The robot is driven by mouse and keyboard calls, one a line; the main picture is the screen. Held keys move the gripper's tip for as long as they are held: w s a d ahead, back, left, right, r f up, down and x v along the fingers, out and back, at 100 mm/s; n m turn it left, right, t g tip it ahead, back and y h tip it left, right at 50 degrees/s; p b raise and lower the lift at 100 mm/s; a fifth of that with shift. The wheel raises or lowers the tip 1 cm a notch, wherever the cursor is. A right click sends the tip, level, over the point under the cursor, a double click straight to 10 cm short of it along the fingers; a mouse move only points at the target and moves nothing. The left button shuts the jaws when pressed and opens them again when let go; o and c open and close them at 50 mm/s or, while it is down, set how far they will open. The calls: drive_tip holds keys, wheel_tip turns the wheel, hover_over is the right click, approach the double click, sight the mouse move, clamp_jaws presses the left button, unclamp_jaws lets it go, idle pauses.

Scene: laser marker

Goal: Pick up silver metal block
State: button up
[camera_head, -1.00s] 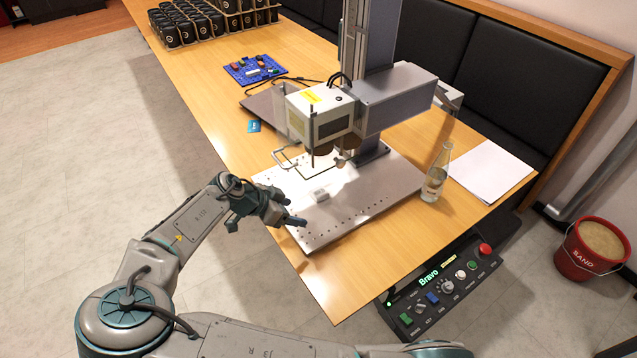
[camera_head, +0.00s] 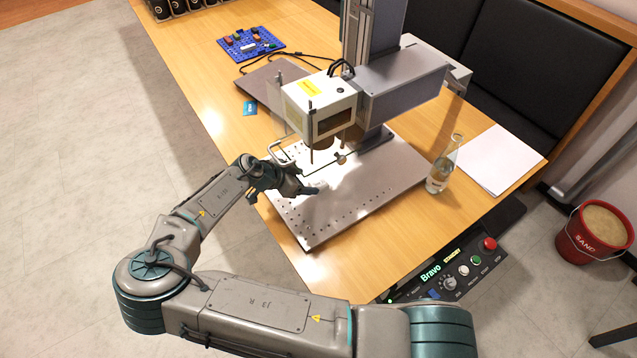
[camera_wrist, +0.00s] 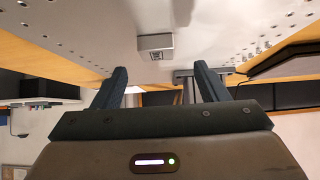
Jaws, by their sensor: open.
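The silver metal block (camera_wrist: 155,46) is a small light-grey piece with a dark square code mark on its face. It rests on the perforated metal plate of the laser marker (camera_head: 365,205), and the wrist view shows it upside down. In the head view it is hard to make out beside my fingers. My gripper (camera_head: 303,189) is over the plate's left part, low and close to the block. In the wrist view my gripper (camera_wrist: 160,82) has its two fingers apart with nothing between them. The block lies ahead of the fingertips, roughly centred between them, with a gap.
The marker's white head (camera_head: 320,104) hangs over the plate beyond my gripper. A wire handle (camera_head: 283,150) stands at the plate's left edge. A glass bottle (camera_head: 443,165) and white paper (camera_head: 497,160) are to the right. A control box (camera_head: 455,265) is at the front edge.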

sight(318, 183)
drive_tip(key=shift+w+d+f+p, duration=0.2)
drive_tip(key=shift+d+f+p, duration=0.2)
drive_tip(key=shift+d, duration=0.1)
drive_tip(key=p+x, duration=0.1)
drive_tip(key=x, duration=0.2)
drive_tip(key=shift+d+f, duration=0.1)
drive_tip(key=shift+d, duration=0.15)
drive_tip(key=shift+w+d+f, duration=0.1)
drive_tip(key=shift+w+f, duration=0.05)
drive_tip(key=shift+f, duration=0.2)
drive_tip(key=c, duration=1.1)
